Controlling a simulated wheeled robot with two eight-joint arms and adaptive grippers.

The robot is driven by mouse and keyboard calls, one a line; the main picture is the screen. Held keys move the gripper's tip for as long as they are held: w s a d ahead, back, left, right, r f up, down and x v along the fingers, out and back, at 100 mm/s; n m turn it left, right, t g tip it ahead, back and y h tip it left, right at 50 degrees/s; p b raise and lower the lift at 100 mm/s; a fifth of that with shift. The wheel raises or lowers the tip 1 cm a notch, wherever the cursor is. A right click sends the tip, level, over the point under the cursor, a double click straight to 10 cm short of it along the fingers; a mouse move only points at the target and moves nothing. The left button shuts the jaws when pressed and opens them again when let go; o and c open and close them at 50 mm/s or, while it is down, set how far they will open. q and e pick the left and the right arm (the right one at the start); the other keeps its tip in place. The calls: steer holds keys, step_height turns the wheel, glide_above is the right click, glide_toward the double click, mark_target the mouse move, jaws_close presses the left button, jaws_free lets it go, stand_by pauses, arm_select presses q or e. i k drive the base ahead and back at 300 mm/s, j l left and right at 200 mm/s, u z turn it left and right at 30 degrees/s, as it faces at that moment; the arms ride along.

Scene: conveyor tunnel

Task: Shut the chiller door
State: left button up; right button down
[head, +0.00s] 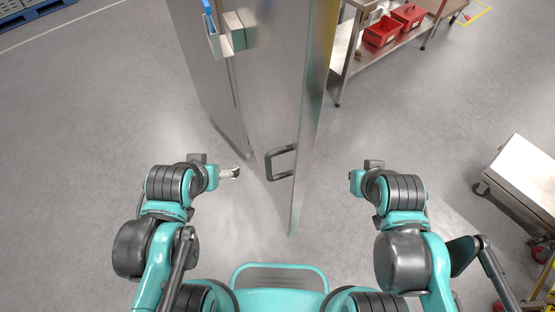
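The chiller door (272,105) is a tall steel panel that stands directly in front of me, seen nearly edge-on, with its near edge close to my base. A dark grey D-shaped handle (281,162) is on its left face near that edge. My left gripper (236,173) is just left of the door, apart from the handle; its fingers are small, and I cannot tell whether they are open. My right arm's end (356,182) is right of the door, apart from it; its fingers are hidden.
A steel cabinet side (205,65) stands behind the door at the left. A metal table (388,45) with red bins (383,31) is at the back right. A wheeled cart (520,178) stands at the right. Grey floor is clear on both sides of the door.

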mark_target(280, 79)
steer(key=k+j+z, duration=0.1)
steer(key=j, duration=0.3)
steer(key=k+j+z, duration=0.1)
steer(key=j, duration=0.3)
steer(key=k+j, duration=0.25)
steer(key=k+j+z, duration=0.15)
steer(key=j, duration=0.35)
